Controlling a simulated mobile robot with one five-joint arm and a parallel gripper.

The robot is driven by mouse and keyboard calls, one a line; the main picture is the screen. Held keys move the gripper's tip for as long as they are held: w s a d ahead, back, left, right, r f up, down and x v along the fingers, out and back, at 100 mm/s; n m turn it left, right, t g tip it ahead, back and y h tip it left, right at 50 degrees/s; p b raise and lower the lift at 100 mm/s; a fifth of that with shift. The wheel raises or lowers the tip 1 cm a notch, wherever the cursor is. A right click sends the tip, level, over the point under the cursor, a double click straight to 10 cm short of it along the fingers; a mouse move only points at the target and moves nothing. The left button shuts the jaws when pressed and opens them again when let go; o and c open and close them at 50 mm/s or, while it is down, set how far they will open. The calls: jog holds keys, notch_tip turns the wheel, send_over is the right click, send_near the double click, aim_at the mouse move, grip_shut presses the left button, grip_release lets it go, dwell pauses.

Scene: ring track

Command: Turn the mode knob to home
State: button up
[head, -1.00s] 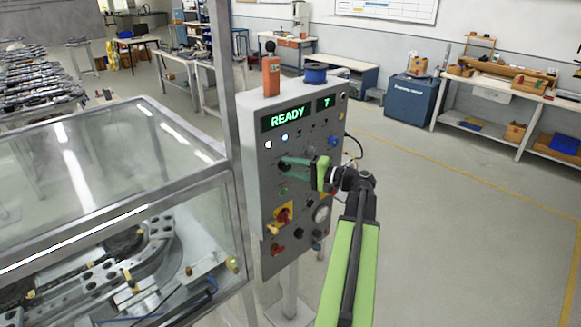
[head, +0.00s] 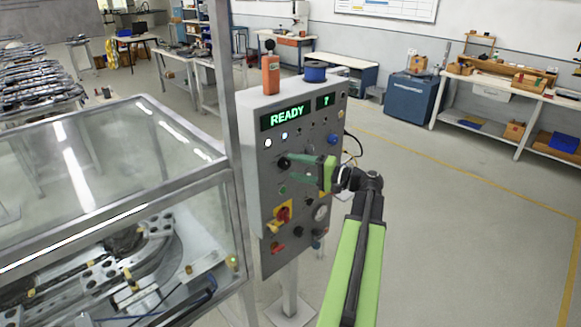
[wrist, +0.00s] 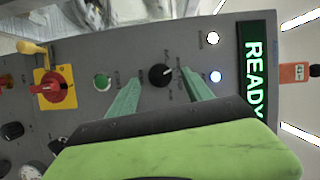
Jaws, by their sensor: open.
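The control panel (head: 262,200) stands upright on a post, with a lit green READY display (head: 287,117). A black knob (wrist: 160,75) with a white pointer mark sits on its face, with small unreadable labels around it; it also shows in the head view (head: 283,163). I take it to be the mode knob. My gripper (wrist: 155,85) is open, with green fingers on either side of this knob in the wrist view; I cannot tell whether they touch it. In the head view my gripper (head: 293,168) reaches the panel from the right.
A red and yellow rotary switch (wrist: 54,88) and a green button (wrist: 102,82) sit near the knob. Two lit indicators are beside the display. The floor at right is clear.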

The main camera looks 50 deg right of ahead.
jog(key=v, duration=1.5)
